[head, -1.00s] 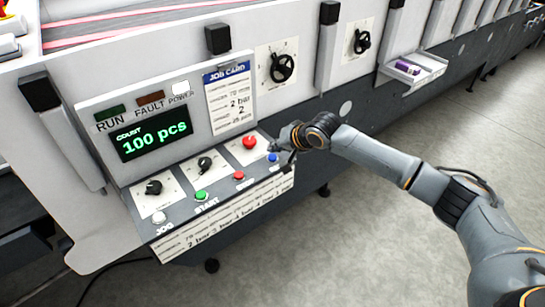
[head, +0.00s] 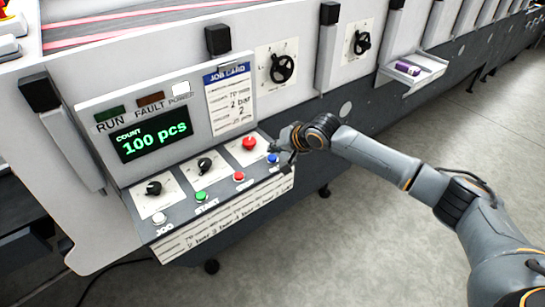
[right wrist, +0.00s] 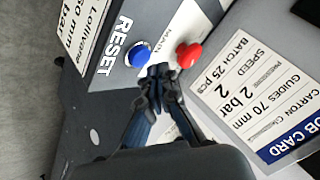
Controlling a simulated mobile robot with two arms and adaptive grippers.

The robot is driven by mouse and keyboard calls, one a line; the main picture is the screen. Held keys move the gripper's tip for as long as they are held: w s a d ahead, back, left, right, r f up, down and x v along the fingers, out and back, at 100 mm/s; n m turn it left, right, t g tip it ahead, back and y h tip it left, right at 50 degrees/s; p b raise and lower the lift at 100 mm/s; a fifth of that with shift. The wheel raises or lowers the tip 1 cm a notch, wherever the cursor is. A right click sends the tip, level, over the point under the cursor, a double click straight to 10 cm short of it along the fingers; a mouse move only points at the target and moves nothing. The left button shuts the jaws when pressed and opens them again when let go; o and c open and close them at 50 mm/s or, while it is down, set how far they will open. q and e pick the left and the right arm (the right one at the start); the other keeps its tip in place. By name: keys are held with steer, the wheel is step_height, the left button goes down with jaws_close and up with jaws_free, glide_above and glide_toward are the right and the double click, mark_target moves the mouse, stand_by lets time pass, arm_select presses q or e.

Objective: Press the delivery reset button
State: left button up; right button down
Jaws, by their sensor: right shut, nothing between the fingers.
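The blue reset button (head: 272,158) sits at the right end of the control panel's lower row. In the right wrist view the blue button (right wrist: 137,54) stands beside the printed word RESET. My right gripper (head: 284,160) is at the panel's right end, close beside the button. In the right wrist view its shut, empty fingertips (right wrist: 158,72) lie just beside the blue button in the picture. I cannot tell whether they touch it. My left gripper is not in view.
A red knob (head: 249,142) is close by on the panel. Red (head: 239,177), green (head: 201,196) and white (head: 158,218) buttons continue the row leftward. The display (head: 150,137) reads 100 pcs. A job card (head: 229,98) stands behind. Floor at the right is clear.

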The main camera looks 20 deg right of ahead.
mark_target(275, 158)
steer(key=shift+f, duration=0.1)
steer(key=shift+f, duration=0.25)
steer(key=shift+s+f, duration=0.1)
steer(key=shift+f, duration=0.6)
stand_by(0.9)
steer(key=shift+r, duration=0.1)
steer(key=shift+r+p, duration=0.9)
steer(key=shift+p, duration=0.25)
step_height(275, 158, up, 5)
steer(key=p, duration=0.5)
steer(key=shift+r, duration=0.1)
